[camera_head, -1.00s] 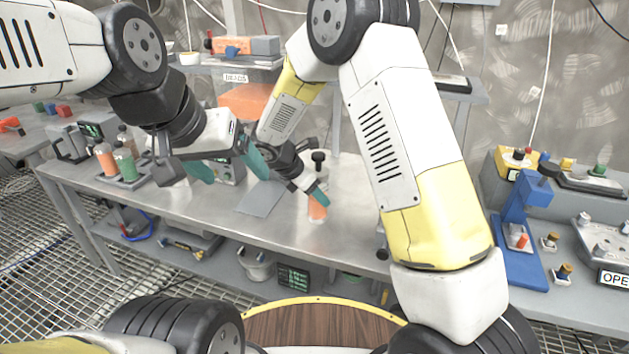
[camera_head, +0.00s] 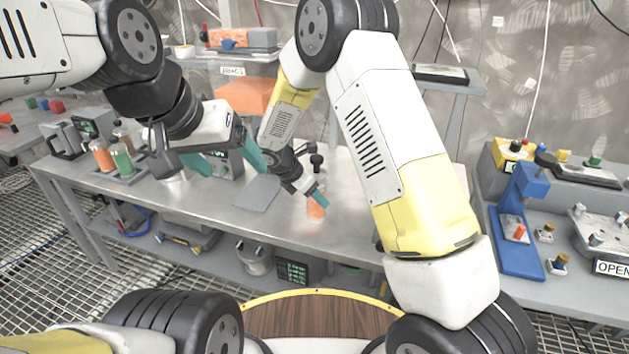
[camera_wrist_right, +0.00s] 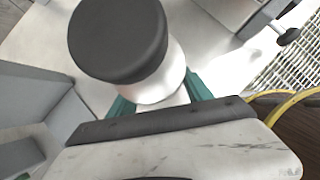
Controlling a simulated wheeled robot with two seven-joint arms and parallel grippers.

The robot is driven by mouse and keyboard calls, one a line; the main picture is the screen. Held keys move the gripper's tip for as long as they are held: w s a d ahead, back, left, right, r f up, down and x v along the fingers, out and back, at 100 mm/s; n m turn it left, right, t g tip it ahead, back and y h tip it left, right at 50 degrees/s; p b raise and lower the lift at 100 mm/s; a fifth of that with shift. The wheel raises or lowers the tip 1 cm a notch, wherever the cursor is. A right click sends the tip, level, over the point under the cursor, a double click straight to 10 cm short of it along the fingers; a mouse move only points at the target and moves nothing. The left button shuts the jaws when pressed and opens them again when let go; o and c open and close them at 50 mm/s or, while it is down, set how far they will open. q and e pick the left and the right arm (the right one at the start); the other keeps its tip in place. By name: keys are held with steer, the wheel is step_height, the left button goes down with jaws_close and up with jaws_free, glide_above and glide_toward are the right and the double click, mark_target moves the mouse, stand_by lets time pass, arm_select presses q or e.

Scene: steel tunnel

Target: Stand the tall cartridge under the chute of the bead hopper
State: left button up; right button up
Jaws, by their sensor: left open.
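A tall cartridge with a black cap (camera_head: 316,160) and an orange lower part (camera_head: 315,209) stands upright on the steel bench. Its middle is hidden by my right gripper (camera_head: 321,197), tilted down at it. In the right wrist view the black cap (camera_wrist_right: 118,38) and pale body (camera_wrist_right: 160,85) sit between the teal fingers; whether they press on it is unclear. My left gripper (camera_head: 225,158) is open and empty above the bench, in front of a boxy unit with a green display. An orange bin (camera_head: 246,96) is behind, under a BEADS sign (camera_head: 233,71). I cannot make out the chute.
A rack (camera_head: 122,176) with orange and green bottles stands left on the bench. A grey plate (camera_head: 257,193) lies beside my right gripper. A pale object (camera_head: 173,178) is partly hidden under my left gripper. A blue stand (camera_head: 519,238) is on the right table. The front bench strip is clear.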

steer(key=shift+o, duration=1)
steer(key=shift+r, duration=0.15)
